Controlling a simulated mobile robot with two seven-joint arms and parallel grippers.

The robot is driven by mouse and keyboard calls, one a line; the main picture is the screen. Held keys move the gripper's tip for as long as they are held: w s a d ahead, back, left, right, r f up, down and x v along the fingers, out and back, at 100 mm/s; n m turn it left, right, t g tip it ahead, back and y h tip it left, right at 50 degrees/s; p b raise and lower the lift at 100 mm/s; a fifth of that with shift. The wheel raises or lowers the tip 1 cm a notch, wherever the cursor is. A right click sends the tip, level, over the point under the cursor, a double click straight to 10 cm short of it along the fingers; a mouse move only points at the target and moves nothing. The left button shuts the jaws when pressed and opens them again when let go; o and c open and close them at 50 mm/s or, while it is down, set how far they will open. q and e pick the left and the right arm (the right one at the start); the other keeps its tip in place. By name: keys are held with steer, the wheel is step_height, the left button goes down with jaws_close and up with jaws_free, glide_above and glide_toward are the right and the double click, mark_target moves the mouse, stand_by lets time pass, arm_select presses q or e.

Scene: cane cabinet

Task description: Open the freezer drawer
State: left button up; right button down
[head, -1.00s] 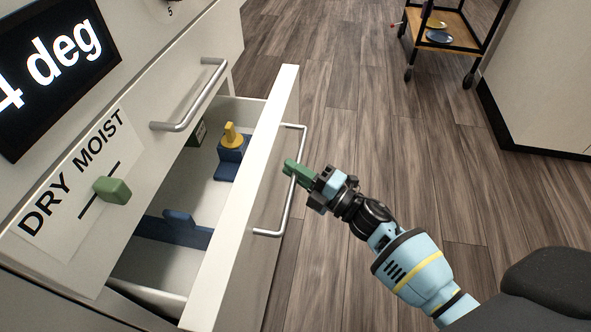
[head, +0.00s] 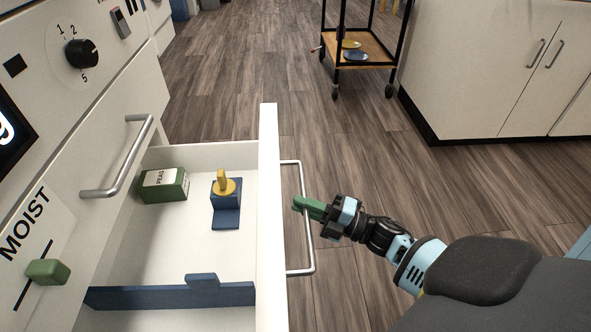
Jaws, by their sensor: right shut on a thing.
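The freezer drawer (head: 268,190) stands pulled out from the white cabinet, with its inside in view. Its bar handle (head: 306,245) is on the outer side of the drawer front. My right gripper (head: 308,208) is at this handle, its green fingers shut on the bar. Inside the drawer are a green box marked PEAS (head: 164,185), a blue piece with a yellow top (head: 227,205) and a blue divider (head: 170,296). My left gripper is not in view.
Above the open drawer is another closed drawer with a bar handle (head: 118,172). A green slider knob (head: 48,271) and a black dial (head: 82,53) are on the cabinet face. A wheeled cart (head: 362,50) and white cupboards (head: 500,80) stand beyond clear wooden floor.

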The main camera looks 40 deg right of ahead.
steer(key=c, duration=1.5)
jaws_free()
steer(key=shift+o, duration=0.2)
steer(key=p+v, duration=0.1)
steer(key=v, duration=0.6)
steer(key=shift+s+d, duration=0.25)
steer(key=shift+s, duration=0.05)
steer(key=shift+f, duration=0.1)
